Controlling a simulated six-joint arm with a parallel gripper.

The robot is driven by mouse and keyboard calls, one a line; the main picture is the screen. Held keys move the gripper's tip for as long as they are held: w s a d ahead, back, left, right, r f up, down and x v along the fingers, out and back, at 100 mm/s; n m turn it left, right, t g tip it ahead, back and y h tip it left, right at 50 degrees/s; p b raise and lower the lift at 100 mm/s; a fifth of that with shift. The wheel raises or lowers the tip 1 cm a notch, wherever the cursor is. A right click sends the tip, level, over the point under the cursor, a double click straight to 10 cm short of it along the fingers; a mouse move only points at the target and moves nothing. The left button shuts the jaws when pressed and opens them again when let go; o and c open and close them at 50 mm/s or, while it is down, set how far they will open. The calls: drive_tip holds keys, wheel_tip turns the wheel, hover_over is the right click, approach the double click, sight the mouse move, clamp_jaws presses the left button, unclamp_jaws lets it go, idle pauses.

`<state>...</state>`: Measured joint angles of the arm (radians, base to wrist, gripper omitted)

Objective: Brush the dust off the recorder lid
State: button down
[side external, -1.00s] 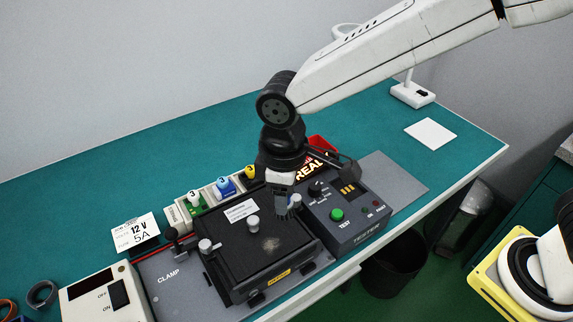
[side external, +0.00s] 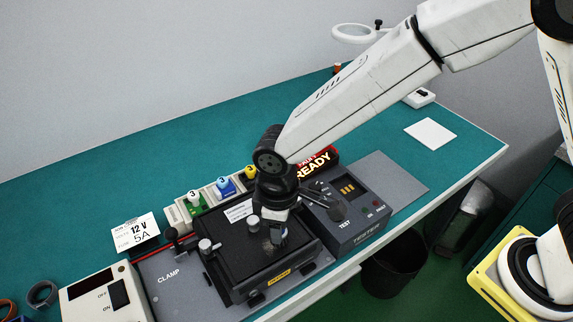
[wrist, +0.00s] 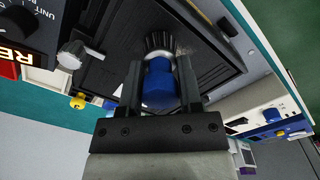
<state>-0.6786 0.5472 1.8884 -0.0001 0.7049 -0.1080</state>
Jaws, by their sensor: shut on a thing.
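The recorder lid (side external: 236,264) is the black panelled top of the box on the grey clamp base. My gripper (side external: 278,222) is over its right half, pointing down. In the wrist view, my gripper (wrist: 160,88) is shut on the blue handle of a brush (wrist: 159,86). Its dark bristles (wrist: 160,42) point at the lid (wrist: 112,42) and look to be at its surface; exact contact is hard to tell. A faint pale dust patch (wrist: 184,47) shows beside the bristles. In the side view, my gripper and the brush cover most of the dust area.
A tester box (side external: 352,226) sits close on the right, and a lit READY sign (side external: 314,165) behind. The bench's far right is fairly clear.

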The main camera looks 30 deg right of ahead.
drive_tip(key=shift+a, duration=1.5)
drive_tip(key=d, duration=0.4)
drive_tip(key=shift+d, duration=0.1)
drive_tip(key=shift+r, duration=3.95)
